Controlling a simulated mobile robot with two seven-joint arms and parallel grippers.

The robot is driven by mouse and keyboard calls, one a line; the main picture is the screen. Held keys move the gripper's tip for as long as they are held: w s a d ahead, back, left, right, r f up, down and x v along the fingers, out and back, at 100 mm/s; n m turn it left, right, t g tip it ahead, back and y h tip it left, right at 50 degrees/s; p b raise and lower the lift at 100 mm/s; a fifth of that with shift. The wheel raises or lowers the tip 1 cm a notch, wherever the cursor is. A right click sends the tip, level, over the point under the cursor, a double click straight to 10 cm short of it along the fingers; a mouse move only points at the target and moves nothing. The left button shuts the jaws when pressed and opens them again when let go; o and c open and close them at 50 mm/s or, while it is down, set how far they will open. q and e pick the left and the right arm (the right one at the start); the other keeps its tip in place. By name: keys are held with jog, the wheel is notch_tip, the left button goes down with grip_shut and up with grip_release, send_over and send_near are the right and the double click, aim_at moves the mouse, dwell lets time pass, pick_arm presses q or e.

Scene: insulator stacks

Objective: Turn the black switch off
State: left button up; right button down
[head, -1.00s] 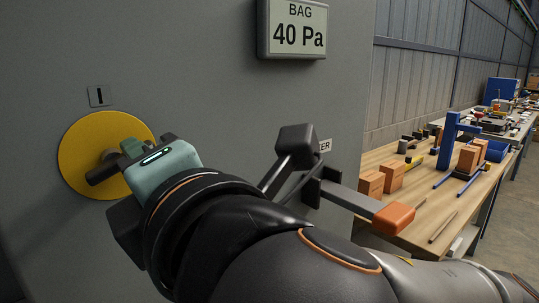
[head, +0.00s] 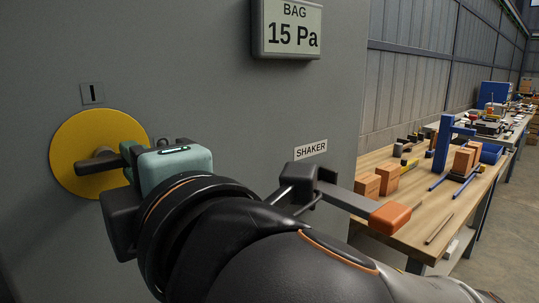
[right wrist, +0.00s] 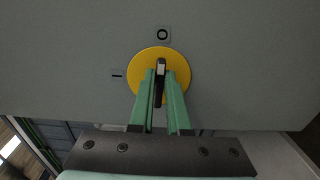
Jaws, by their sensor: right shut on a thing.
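The black switch (head: 95,163) is a bar handle on a yellow round plate (head: 70,135) on the grey cabinet front. Its bar lies nearly level in the head view, with the "I" mark (head: 92,93) above the plate. My right gripper (head: 130,157) is shut on the right part of the bar. In the right wrist view, the green fingers (right wrist: 160,85) lie on both sides of the switch (right wrist: 160,68), and the bar lines up with the "O" mark (right wrist: 163,34). My left gripper is not in view.
A display (head: 290,30) reads BAG 15 Pa. A "SHAKER" label (head: 311,149) is on the cabinet, and a lever with an orange end (head: 391,217) juts out below it. A workbench (head: 438,207) with blocks and tools stands at the right.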

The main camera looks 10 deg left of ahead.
jog(key=c, duration=0.9)
grip_release()
jog(key=v, duration=1.2)
jog(key=shift+s+d, duration=0.2)
